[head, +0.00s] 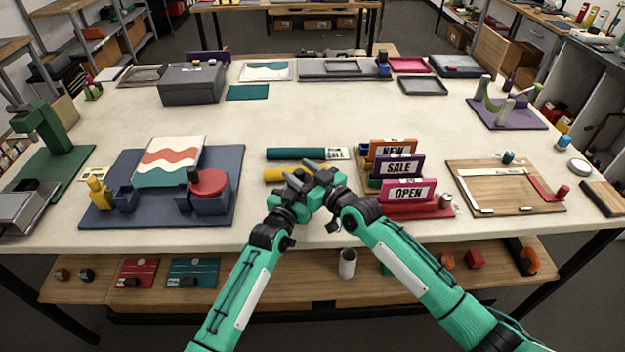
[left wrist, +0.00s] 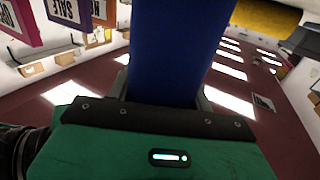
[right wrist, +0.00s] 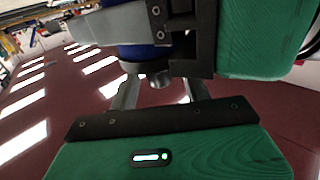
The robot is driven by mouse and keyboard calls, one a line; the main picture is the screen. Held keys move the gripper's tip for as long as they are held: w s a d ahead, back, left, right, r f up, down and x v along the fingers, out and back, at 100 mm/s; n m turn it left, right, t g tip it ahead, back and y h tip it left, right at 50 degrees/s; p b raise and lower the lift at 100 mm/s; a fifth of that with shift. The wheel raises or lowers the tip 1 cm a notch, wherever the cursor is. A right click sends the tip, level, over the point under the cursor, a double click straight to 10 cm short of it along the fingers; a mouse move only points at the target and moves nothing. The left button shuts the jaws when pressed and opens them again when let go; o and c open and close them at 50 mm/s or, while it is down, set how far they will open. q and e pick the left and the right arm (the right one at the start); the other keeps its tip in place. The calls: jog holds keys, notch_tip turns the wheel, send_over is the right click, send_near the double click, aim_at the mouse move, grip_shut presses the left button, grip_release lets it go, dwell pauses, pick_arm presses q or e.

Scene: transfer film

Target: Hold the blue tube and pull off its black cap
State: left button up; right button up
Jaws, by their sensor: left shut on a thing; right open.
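The blue tube (left wrist: 180,50) fills the upper middle of the left wrist view, between the fingers of my left gripper (head: 295,190), which is shut on it. In the right wrist view a short blue part of the tube (right wrist: 140,52) shows behind the left gripper's grey finger. A small dark round piece (right wrist: 159,80) shows just below the blue part, between the open fingers of my right gripper (head: 322,182); I cannot tell for sure that it is the black cap. In the head view both grippers are close together and largely hide the tube.
A teal roll (head: 290,154) and a yellow roll (head: 273,175) lie just behind the grippers. A rack of signs (head: 408,190) stands close on the right. A blue board (head: 130,212) with a striped print lies on the left. The table's middle (head: 330,110) is clear.

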aim_at(300, 171)
jog(key=shift+w+a, duration=0.2)
jog(key=shift+a, duration=0.05)
grip_shut()
jog(key=shift+r, duration=0.2)
dwell(0.6)
jog(key=shift+r, duration=0.95)
jog(key=shift+r, duration=2)
pick_arm(q)
jog(key=o, duration=1.5)
jog(key=shift+c, duration=0.2)
